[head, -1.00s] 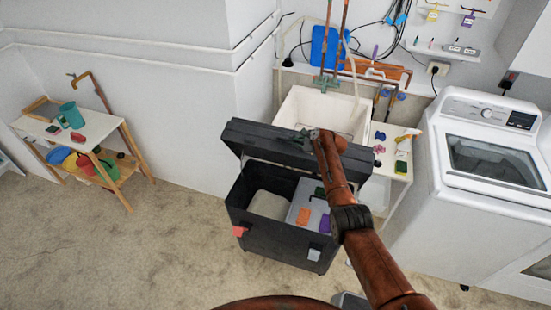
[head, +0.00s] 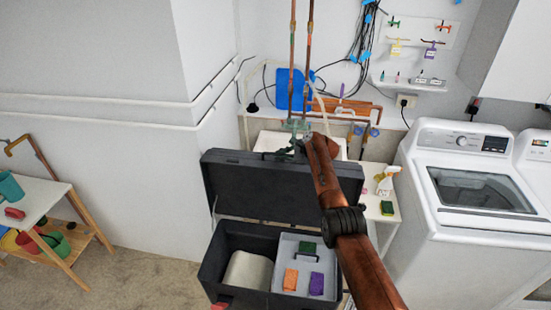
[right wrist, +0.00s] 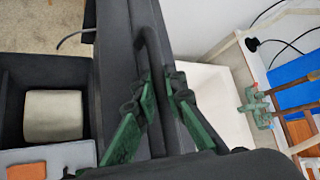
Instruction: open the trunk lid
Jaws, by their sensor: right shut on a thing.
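The dark trunk (head: 230,238) stands open at the centre of the head view. Its lid (head: 262,190) is raised, close to upright, with its inner side towards me. My right gripper (head: 299,150) is at the lid's top edge. In the right wrist view its green fingers (right wrist: 158,112) are shut on the lid's dark handle (right wrist: 148,42), one on each side. The lid (right wrist: 116,75) also runs down the middle of that view.
Inside the trunk are a pale roll (head: 248,270) and a grey tray (head: 286,248) with orange, purple and green items. A white sink (head: 268,141) is behind the lid. A washer (head: 425,205) stands right, a low shelf (head: 45,205) left. Floor between shelf and trunk is clear.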

